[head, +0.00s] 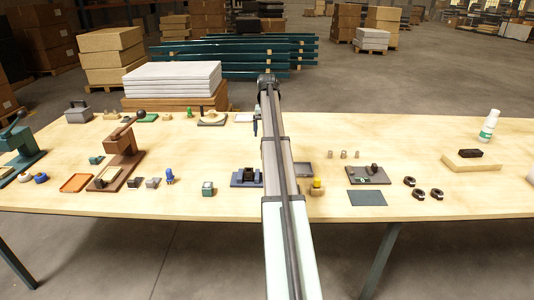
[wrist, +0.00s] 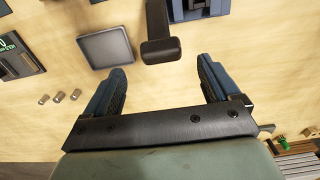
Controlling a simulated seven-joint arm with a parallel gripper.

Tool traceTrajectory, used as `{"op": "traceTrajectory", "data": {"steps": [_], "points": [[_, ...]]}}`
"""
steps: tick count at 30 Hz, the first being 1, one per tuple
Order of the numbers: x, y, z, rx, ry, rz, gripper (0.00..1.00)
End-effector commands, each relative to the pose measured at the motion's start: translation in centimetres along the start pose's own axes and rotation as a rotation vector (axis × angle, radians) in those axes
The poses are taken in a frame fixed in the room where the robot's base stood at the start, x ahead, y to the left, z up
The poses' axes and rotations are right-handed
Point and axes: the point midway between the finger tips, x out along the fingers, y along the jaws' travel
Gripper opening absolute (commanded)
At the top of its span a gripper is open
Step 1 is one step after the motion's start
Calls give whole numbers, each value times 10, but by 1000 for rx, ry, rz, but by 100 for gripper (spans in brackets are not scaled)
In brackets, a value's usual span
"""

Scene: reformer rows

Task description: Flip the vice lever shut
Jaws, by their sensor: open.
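The vice is a dark blue block (wrist: 205,8) at the top edge of the wrist view, mostly cut off. In the head view the blue vice (head: 238,181) with a black block on it stands left of my arm. A dark lever-like bar with a wide end pad (wrist: 158,50) hangs into the wrist view beside the vice; its joint is out of view and its tilt is unclear. My gripper (wrist: 162,76) is open and empty, its blue fingers spread either side of the pad's line, apart from it. In the head view my gripper (head: 256,127) is partly hidden by my arm.
A grey tray (wrist: 105,47) lies left of the bar in the wrist view, with small metal cylinders (wrist: 60,97) farther left. In the head view a wooden knob piece with a yellow top (head: 317,187) stands right of my arm. A brown lever press (head: 125,150) stands at left.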

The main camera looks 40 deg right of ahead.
Motion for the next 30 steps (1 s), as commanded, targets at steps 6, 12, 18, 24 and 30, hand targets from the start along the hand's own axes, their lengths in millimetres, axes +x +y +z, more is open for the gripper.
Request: {"op": "traceTrajectory", "data": {"steps": [6, 12, 18, 24, 30], "points": [[40, 0, 1, -1, -1, 0, 89], [73, 0, 1, -1, 0, 0, 89], [96, 0, 0, -1, 0, 0, 89], [106, 0, 0, -1, 2, 0, 89], [108, 0, 0, -1, 2, 0, 89]]}}
